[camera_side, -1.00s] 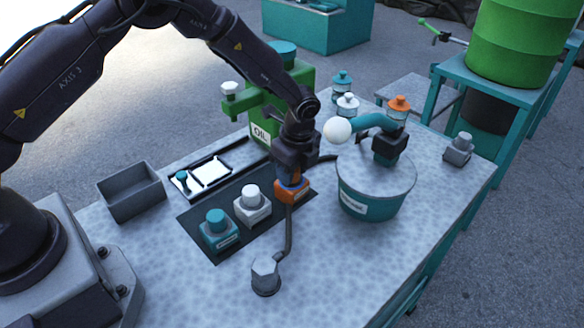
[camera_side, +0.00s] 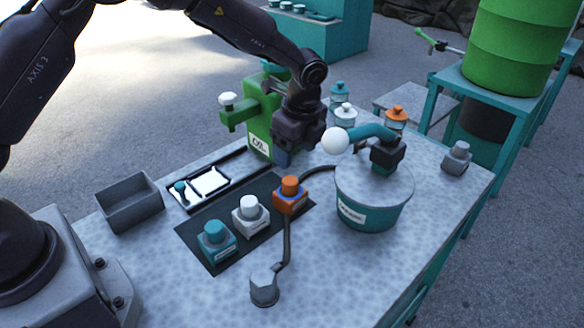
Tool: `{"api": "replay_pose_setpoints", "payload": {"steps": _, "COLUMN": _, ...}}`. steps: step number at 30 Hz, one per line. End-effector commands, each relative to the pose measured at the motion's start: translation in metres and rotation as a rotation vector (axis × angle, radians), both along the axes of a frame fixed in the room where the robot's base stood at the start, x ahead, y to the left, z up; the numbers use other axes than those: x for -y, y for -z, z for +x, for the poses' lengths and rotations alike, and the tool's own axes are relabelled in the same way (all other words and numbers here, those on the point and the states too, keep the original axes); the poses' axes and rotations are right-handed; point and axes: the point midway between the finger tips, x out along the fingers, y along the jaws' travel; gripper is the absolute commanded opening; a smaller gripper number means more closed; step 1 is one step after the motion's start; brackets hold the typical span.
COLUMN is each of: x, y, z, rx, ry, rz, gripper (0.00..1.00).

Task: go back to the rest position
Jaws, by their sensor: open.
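My gripper (camera_side: 287,155) hangs above the table, just behind the orange block (camera_side: 290,193) and in front of the green oil can (camera_side: 262,128). It points down, and nothing shows between its jaws; the fingertips are small and dark in this view. The orange block with its round knob stands on the dark mat (camera_side: 213,262), at the right end of a row. A white block (camera_side: 250,215) and a teal block (camera_side: 216,242) stand beside it on the mat. My gripper is apart from the orange block.
A teal tub (camera_side: 368,210) with a pump and white ball (camera_side: 335,141) stands right of my gripper. A grey cable runs past the orange block to a grey fitting (camera_side: 265,284). A grey bin (camera_side: 131,203) and a small tray (camera_side: 202,187) stand left.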

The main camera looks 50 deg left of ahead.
Motion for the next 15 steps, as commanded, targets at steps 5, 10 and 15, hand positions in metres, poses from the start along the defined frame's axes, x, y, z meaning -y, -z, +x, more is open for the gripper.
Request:
{"api": "replay_pose_setpoints", "payload": {"steps": 5, "x": 0.004, "y": -0.029, "z": 0.001, "rx": 0.003, "ry": -0.001, "rz": -0.001, "gripper": 0.65}}
{"api": "replay_pose_setpoints", "payload": {"steps": 10, "x": 0.006, "y": -0.04, "z": 0.001, "rx": 0.002, "ry": -0.016, "rz": -0.001, "gripper": 0.65}}
{"api": "replay_pose_setpoints", "payload": {"steps": 15, "x": 0.008, "y": -0.034, "z": -0.006, "rx": 0.008, "ry": -0.167, "rz": -0.006, "gripper": 0.65}}
